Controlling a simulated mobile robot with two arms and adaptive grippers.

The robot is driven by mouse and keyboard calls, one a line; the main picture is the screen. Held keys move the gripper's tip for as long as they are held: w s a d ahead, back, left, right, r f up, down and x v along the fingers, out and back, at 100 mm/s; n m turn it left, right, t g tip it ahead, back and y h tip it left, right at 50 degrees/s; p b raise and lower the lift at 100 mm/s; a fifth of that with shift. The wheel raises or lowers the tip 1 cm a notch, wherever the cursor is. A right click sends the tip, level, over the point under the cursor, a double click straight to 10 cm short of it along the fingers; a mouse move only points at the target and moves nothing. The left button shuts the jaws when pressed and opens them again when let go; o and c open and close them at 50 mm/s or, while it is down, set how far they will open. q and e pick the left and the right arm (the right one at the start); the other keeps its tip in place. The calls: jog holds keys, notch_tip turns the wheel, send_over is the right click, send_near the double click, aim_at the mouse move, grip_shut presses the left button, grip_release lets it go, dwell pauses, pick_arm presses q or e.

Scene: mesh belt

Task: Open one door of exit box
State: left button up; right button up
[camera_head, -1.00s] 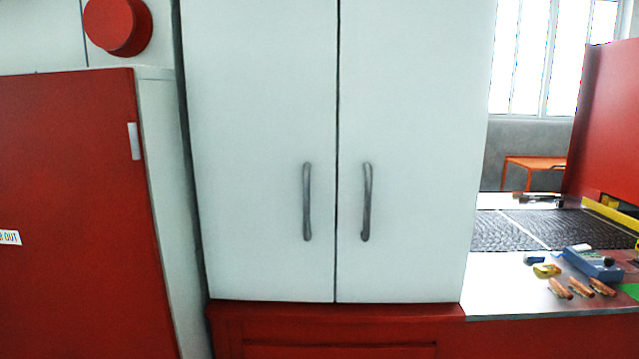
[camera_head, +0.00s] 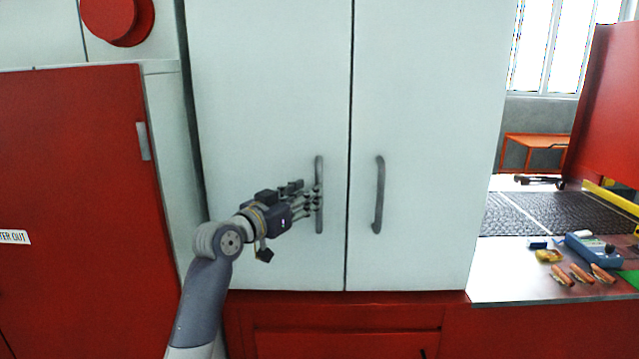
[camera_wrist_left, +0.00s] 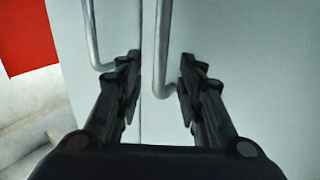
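The exit box appears to be the tall white cabinet (camera_head: 265,90) with two closed doors and a dark vertical seam between them. The left door has a grey bar handle (camera_head: 319,165), and the right door has a similar handle (camera_head: 379,195). My left gripper (camera_head: 313,200) is at the left door's handle. In the left wrist view, the gripper's fingers (camera_wrist_left: 158,82) are apart, with one handle (camera_wrist_left: 161,45) between them. The other handle (camera_wrist_left: 91,35) is outside the fingers, across the seam. I cannot tell whether the fingers touch the handle. My right gripper is not in view.
A red cabinet (camera_head: 75,160) stands at left. A red base (camera_head: 330,325) is below the white doors. At right, a counter (camera_head: 520,285) holds a blue device (camera_head: 592,252) and several small items beside a dark mesh belt (camera_head: 560,212).

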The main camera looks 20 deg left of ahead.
pick_arm(q)
jog(key=shift+p+x, duration=0.7)
jog(key=shift+x, duration=2.15)
jog(key=shift+c, duration=0.6)
grip_shut()
